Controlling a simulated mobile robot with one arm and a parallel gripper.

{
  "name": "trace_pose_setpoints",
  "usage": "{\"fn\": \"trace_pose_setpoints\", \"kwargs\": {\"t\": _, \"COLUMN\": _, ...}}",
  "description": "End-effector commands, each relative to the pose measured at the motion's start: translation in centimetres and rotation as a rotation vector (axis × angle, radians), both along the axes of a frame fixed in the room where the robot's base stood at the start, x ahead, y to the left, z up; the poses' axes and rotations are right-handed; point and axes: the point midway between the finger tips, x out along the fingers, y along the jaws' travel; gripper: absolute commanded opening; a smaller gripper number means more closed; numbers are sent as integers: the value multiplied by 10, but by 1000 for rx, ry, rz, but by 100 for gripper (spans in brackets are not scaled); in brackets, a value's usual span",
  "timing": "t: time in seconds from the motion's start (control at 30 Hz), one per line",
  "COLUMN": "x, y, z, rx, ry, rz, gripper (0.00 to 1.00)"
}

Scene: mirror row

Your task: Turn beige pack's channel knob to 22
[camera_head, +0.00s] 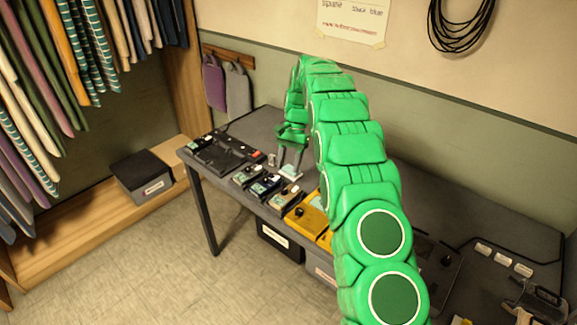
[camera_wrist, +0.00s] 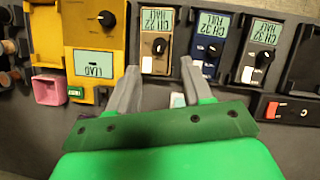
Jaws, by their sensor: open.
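The beige pack (camera_wrist: 147,40) stands in the row in the wrist view, with a black knob (camera_wrist: 158,46) and a teal display (camera_wrist: 157,19). The display is upside down there and seems to read CH 22, HALF; I cannot be sure of the digits. The beige pack also shows in the head view (camera_head: 284,193). My gripper (camera_wrist: 159,72) is open, its two fingers spread on either side of the pack's near end, apart from the knob. In the head view my gripper (camera_head: 292,161) hangs over the table behind the packs.
A yellow pack (camera_wrist: 95,35) and a navy pack (camera_wrist: 205,40) flank the beige one; a grey pack (camera_wrist: 259,50) stands further right. A pink box (camera_wrist: 48,89) is at the left. Bins sit below the table (camera_head: 235,138). My green arm covers much of the tabletop.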

Motion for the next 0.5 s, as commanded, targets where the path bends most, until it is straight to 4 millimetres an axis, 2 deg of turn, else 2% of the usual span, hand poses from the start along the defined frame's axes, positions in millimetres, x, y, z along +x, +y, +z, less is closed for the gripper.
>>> {"fn": "trace_pose_setpoints", "kwargs": {"t": 0.27, "x": -1, "y": 1, "z": 0, "rx": 9, "ry": -18, "rz": 44, "gripper": 50}}
{"fn": "trace_pose_setpoints", "kwargs": {"t": 0.37, "x": -3, "y": 4, "z": 0, "rx": 25, "ry": -60, "rz": 139, "gripper": 50}}
{"fn": "trace_pose_setpoints", "kwargs": {"t": 0.5, "x": -7, "y": 7, "z": 0, "rx": 55, "ry": -141, "rz": 350, "gripper": 50}}
